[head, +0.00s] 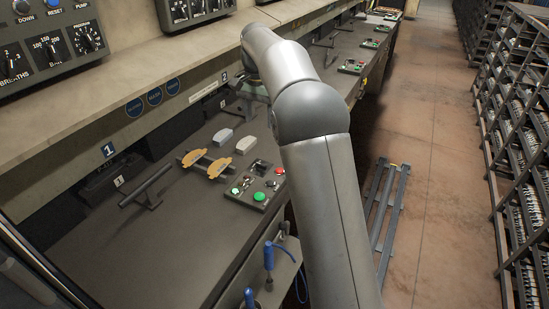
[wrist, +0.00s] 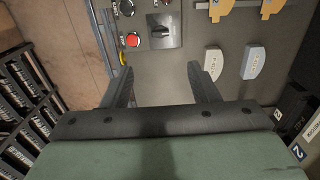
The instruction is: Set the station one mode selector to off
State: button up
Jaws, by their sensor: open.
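In the wrist view a dark square selector plate (wrist: 172,23) with a black-and-silver knob (wrist: 160,32) sits on the grey station one control panel. The knob's bar lies roughly across the picture; its position labels are too small to read. In the head view the same panel (head: 246,196) has red and green buttons, with the dark selector (head: 261,166) near its far edge. My gripper (wrist: 164,78) is open and empty, with its two fingers apart and pointing toward the panel. The selector lies beyond the fingertips, between their lines. In the head view my arm hides most of the gripper.
A red button (wrist: 132,40) lies beside the selector. Tan shoes (head: 191,157) (head: 219,168) rest on a rack. Blue-handled tools (head: 268,255) stand at the bench front. Shelving (head: 520,150) lines the aisle.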

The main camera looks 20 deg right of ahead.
aim_at(261, 164)
notch_tip(261, 164, down, 16)
jog(key=shift+f+p, duration=0.15)
jog(key=shift+p, duration=0.3)
jog(key=c, duration=1)
